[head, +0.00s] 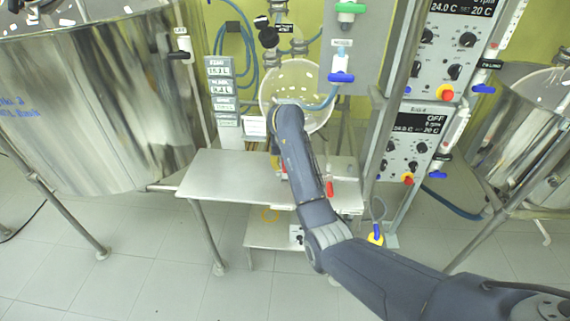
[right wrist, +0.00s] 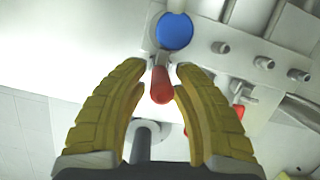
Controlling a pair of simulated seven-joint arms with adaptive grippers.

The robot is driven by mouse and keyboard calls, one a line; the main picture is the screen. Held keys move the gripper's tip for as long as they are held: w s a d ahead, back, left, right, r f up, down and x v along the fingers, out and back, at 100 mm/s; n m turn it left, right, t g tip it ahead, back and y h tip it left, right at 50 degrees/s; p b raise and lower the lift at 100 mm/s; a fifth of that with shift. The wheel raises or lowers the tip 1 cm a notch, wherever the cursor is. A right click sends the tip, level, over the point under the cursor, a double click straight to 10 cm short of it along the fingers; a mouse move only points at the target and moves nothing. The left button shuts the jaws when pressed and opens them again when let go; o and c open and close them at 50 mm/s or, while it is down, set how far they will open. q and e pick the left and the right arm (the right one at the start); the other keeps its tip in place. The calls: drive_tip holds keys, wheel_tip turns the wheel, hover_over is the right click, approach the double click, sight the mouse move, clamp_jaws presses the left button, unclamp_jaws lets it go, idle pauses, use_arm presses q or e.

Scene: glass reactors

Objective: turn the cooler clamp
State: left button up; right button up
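In the right wrist view a red handle (right wrist: 161,86) hangs below a round blue cap (right wrist: 174,31) on a pale metal unit. I cannot tell for sure that this handle is the cooler clamp. My right gripper (right wrist: 160,68) has two curved yellow fingers, spread apart, one on each side of the red handle. Narrow gaps show beside the handle, so the fingers seem not to press on it. In the head view my right arm reaches over the metal table (head: 235,178) and hides the gripper and the handle. My left gripper is not in view.
A second red handle (right wrist: 238,112) lies to the right, near several metal fittings (right wrist: 263,62). A large steel vessel (head: 100,110) stands left of the table. Control boxes (head: 410,140) stand close on the right. A translucent round vessel (head: 297,80) is behind my arm.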

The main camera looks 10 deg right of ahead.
drive_tip(key=shift+o, duration=1.3)
drive_tip(key=v, duration=1.1)
drive_tip(key=shift+r, duration=0.4)
drive_tip(key=shift+s, duration=0.15)
